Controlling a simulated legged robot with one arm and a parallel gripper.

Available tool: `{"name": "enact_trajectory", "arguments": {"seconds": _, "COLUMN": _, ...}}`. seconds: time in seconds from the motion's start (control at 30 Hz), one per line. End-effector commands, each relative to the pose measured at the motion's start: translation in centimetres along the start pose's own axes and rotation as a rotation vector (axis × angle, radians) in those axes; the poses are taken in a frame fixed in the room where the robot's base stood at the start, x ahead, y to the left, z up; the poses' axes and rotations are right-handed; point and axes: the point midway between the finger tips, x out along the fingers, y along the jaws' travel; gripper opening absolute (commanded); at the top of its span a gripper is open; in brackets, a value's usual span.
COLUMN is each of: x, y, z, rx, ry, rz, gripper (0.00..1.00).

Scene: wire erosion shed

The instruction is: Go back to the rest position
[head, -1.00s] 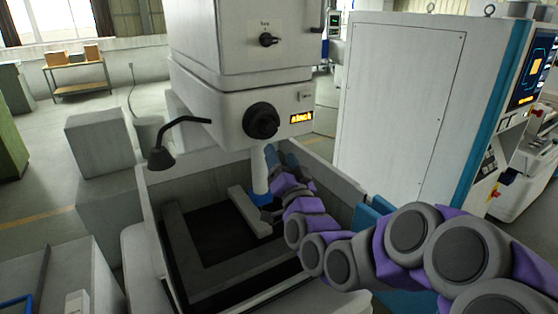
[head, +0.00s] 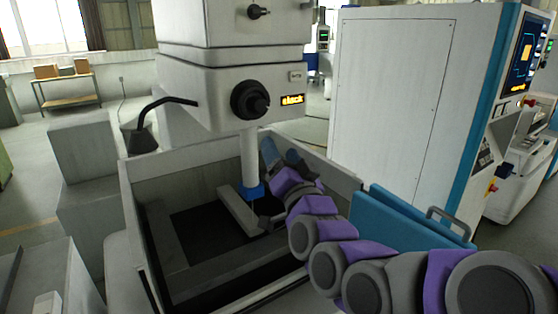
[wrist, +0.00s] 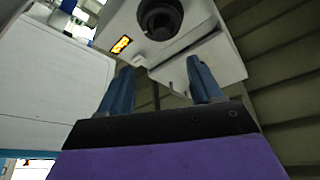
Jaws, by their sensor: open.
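My gripper (head: 281,153) is inside the open work tank (head: 150,215) of the wire erosion machine, just right of the white column (head: 249,160) with a blue collar. In the head view its blue fingers point up, partly hidden behind my purple and grey arm. In the wrist view my gripper (wrist: 159,66) has its two blue fingers wide apart with nothing held between them. The machine head (wrist: 195,35) with its black knob and lit display is beyond the fingers there.
The tank walls stand close around my gripper. A blue panel with a handle (head: 410,225) stands right of the tank, behind my arm. A tall white cabinet (head: 400,90) is at the right. A bent black lamp (head: 142,135) hangs at the tank's left.

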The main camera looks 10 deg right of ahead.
Motion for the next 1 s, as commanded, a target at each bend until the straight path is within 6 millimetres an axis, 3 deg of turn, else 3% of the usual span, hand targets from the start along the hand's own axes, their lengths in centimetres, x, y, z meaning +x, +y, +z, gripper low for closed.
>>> {"name": "enact_trajectory", "arguments": {"seconds": 0.57, "x": -0.6, "y": 0.0, "z": 0.3, "rx": -0.007, "ry": -0.015, "rz": 0.003, "gripper": 0.64}}
{"name": "enact_trajectory", "arguments": {"seconds": 0.67, "x": -1.0, "y": 0.1, "z": 2.0, "rx": -0.032, "ry": -0.09, "rz": 0.021, "gripper": 0.64}}
{"name": "enact_trajectory", "arguments": {"seconds": 0.77, "x": -2.2, "y": 0.7, "z": 5.0, "rx": -0.08, "ry": -0.228, "rz": 0.059, "gripper": 0.64}}
{"name": "enact_trajectory", "arguments": {"seconds": 1.0, "x": -8.6, "y": 3.5, "z": 13.1, "rx": -0.214, "ry": -0.658, "rz": 0.195, "gripper": 0.64}}
